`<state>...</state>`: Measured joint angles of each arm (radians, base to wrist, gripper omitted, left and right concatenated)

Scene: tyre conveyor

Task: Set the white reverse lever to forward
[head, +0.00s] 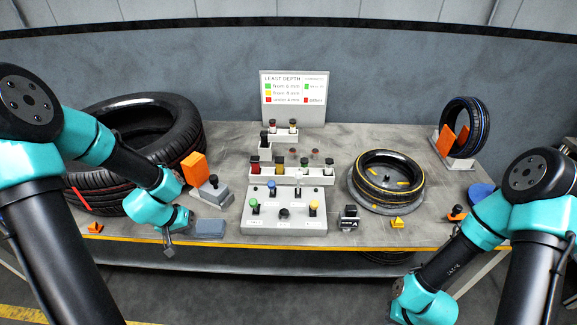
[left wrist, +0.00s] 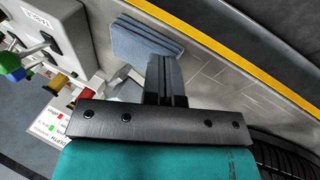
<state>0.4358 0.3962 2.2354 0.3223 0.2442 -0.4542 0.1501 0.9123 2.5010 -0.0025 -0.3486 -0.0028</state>
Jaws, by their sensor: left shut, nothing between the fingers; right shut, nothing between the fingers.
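The control box (head: 285,224) stands at the middle front of the table. The white lever (head: 297,187) seems to be the pale-knobbed one at its back right; its setting is too small to read. Green (head: 254,202), blue (head: 272,186) and yellow (head: 314,206) knobs and a black knob (head: 284,213) share the box. My left gripper (head: 168,247) is shut and empty, left of the box near the table's front edge. Its fingers show in the left wrist view (left wrist: 166,80), apart from the box (left wrist: 40,30). My right arm's wrist is low at right; its fingers are outside the frame.
A large tyre (head: 130,135) lies at left. A yellow-striped tyre (head: 387,178) lies right of the box. A sign (head: 293,97) stands behind.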

